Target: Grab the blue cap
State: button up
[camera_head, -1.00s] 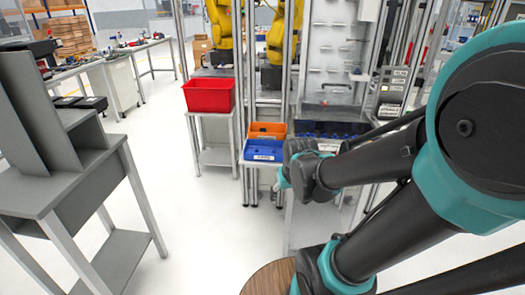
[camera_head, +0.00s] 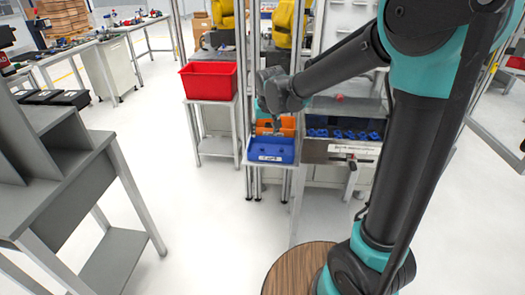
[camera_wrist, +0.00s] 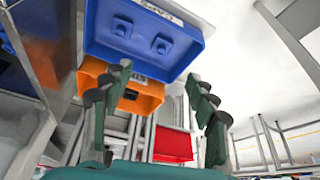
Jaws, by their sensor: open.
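Two blue caps show in the wrist view, one on the left (camera_wrist: 121,27) and one nearer the middle (camera_wrist: 161,45). They lie apart on the floor of a labelled blue bin (camera_wrist: 188,66), which also shows in the head view (camera_head: 271,160). My gripper (camera_wrist: 161,74) is open and empty, its two dark green fingers spread on either side of the lower edge of the bin in the picture. In the head view my gripper (camera_head: 277,124) hangs over the back of the blue bin, small and partly lost against the orange bin. I see no contact with a cap.
An orange bin (camera_wrist: 146,103) adjoins the blue one. A red bin (camera_head: 209,81) stands on a stand to the left. A fixture holding several blue parts (camera_head: 345,134) is at right. A grey workstation (camera_head: 75,165) stands at left; the floor between is clear.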

aim_at(262, 148)
jog(key=x, duration=1.1)
jog(key=shift+w+a+f, duration=0.15)
jog(key=shift+a+f, duration=0.05)
jog(key=shift+c, duration=0.3)
jog(key=c, duration=0.9)
